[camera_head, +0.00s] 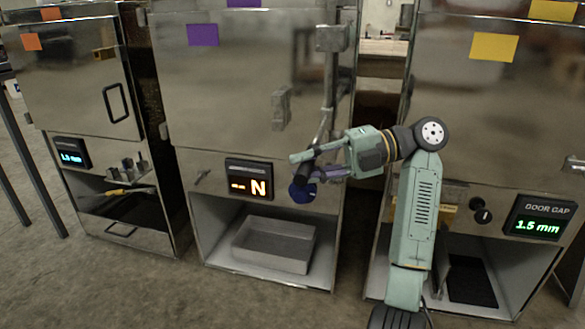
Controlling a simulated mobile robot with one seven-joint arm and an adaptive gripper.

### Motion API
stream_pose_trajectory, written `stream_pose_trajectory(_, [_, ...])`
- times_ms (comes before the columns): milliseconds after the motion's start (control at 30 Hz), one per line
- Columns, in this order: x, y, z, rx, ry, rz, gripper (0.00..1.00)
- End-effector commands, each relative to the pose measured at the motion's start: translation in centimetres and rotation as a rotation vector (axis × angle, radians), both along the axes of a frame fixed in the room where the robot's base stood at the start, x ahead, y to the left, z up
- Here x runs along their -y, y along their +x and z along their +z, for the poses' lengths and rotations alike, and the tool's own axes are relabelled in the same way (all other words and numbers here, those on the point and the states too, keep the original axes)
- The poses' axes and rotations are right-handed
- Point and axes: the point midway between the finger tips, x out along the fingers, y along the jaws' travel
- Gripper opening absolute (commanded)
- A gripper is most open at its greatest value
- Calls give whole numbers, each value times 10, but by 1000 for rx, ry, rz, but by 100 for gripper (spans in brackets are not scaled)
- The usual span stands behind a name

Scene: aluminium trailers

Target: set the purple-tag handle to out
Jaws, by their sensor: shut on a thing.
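The purple tag (203,35) is on the middle metal cabinet's door. A vertical steel rod (330,85) runs down the right side of that door, and its bent lever handle (323,128) reaches down toward the left. My gripper (304,168) comes in from the right and is shut on the handle near its dark lower end. The fingers partly hide the grip. A dark blue round end (302,193) shows just below the fingers.
A grey open tray (273,244) sits in the bay below. An orange-tag cabinet (75,80) stands left. A yellow-tag cabinet (500,120) stands right, with a black knob (481,213) and a green "1.5 mm" display (540,219).

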Motion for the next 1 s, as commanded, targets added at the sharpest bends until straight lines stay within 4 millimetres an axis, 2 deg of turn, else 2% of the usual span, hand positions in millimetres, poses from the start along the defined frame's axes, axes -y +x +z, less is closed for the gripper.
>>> stream_pose_trajectory(200, [14, -2, -1, -2, 0, 44, 0])
stream_pose_trajectory(667, [16, -2, 0, -2, -1, 61, 0])
stream_pose_trajectory(700, [16, -2, 0, -2, -1, 61, 21])
stream_pose_trajectory(1000, [16, -2, 0, -1, -1, 60, 41])
